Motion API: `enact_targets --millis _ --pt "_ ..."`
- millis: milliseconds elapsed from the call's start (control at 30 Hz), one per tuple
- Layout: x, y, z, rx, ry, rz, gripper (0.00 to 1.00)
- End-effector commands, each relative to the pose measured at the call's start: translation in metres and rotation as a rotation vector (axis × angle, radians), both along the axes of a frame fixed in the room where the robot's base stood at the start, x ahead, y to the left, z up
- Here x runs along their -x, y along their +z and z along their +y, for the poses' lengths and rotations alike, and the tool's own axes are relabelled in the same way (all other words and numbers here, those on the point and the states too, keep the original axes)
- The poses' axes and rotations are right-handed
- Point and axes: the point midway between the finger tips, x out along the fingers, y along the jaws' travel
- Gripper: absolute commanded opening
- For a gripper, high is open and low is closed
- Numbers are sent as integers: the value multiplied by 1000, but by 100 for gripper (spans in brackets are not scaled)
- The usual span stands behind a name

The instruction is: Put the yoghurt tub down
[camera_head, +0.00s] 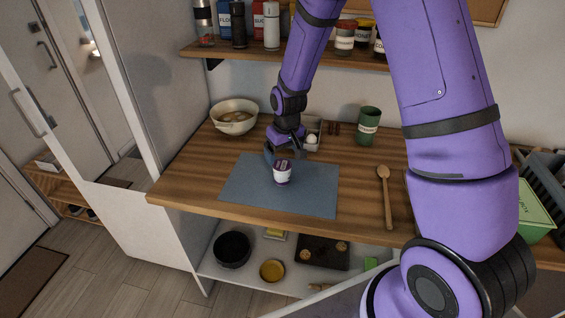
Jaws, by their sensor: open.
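I cannot tell whether a finger touches the tub.
A cream bowl (234,117) stands at the back left of the counter. A tray with eggs (312,138) and a green cup (367,125) stand at the back. A wooden spoon (386,198) lies to the right. The mat around the tub is clear.

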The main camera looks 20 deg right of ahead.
Motion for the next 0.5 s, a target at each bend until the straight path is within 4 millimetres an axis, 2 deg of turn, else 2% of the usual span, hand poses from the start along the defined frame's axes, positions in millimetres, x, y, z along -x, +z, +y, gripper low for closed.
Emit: enact_targets --millis 33,200,500 --pt "1 9 0 -1 0 -3 89" --pt "3 31 -1 0 0 -2 89" --pt "6 43 -1 0 0 0 89"
